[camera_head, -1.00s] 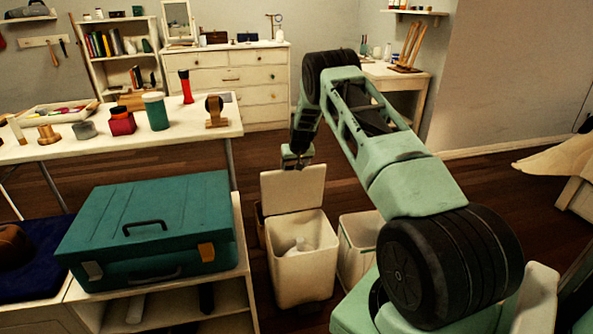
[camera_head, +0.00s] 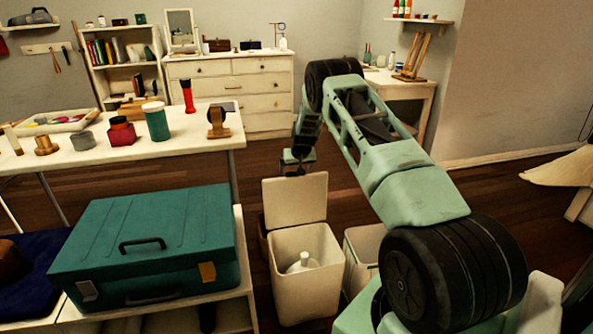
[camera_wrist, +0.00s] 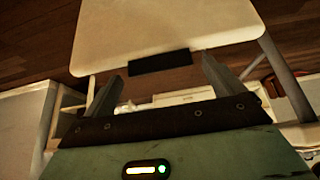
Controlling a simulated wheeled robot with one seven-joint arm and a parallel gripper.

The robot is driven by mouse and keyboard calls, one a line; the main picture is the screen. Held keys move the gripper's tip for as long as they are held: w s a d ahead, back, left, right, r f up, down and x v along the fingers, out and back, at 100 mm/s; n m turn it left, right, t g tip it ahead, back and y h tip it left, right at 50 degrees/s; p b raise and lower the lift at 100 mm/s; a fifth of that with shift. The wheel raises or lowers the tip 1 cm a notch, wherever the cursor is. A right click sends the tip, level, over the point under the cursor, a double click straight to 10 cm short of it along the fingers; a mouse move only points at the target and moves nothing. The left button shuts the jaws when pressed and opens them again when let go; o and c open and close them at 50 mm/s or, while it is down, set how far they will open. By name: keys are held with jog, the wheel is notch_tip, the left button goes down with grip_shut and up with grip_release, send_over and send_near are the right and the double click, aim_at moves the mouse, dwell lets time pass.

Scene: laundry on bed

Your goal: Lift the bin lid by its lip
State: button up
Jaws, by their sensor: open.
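The cream bin (camera_head: 308,240) stands on the floor, with a white bottle (camera_head: 302,263) inside. Its cream lid (camera_head: 295,200) is raised, standing nearly upright at the bin's back edge. In the wrist view, the lid (camera_wrist: 165,28) fills the top middle, with a dark lip (camera_wrist: 160,63) on its near edge. My gripper (camera_wrist: 161,68) is open, its fingers on either side of the lip in the picture. Contact cannot be told. In the head view my gripper (camera_head: 297,168) is at the lid's top edge, its fingers too small to make out.
A second pale bin (camera_head: 362,250) stands to the right, partly behind my arm. A teal case (camera_head: 150,235) lies on a white shelf unit (camera_head: 243,270) at the left. A white table (camera_head: 190,135) holds jars and a stamp. Wooden floor is clear behind the bins.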

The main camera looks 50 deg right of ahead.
jog(key=shift+s+a+f, duration=0.1)
jog(key=shift+f, duration=0.05)
jog(key=p+v, duration=0.1)
jog(key=v, duration=1.6)
jog(key=shift+r, duration=0.2)
jog(key=shift+s, duration=0.1)
jog(key=a+r+n+y, duration=0.2)
jog(key=a, duration=1)
jog(key=a+r+n+y, duration=0.1)
jog(key=a+r+n, duration=0.1)
jog(key=a, duration=0.9)
jog(key=s+a+r+n+g+y, duration=0.1)
jog(key=s+a, duration=0.3)
jog(key=a, duration=0.4)
jog(key=s+a+r+n+g+y, duration=0.15)
jog(key=s+a, duration=0.25)
jog(key=a, duration=0.4)
jog(key=s+a+r+n+g, duration=0.1)
jog(key=s+a+n, duration=0.3)
jog(key=s+a, duration=0.8)
jog(key=s+a+n+g+h, duration=0.2)
jog(key=s+n, duration=0.2)
jog(key=s, duration=1.3)
notch_tip(320, 180, up, 15)
jog(key=p, duration=1.5)
jog(key=shift+d+p, duration=0.2)
jog(key=shift+p, duration=0.1)
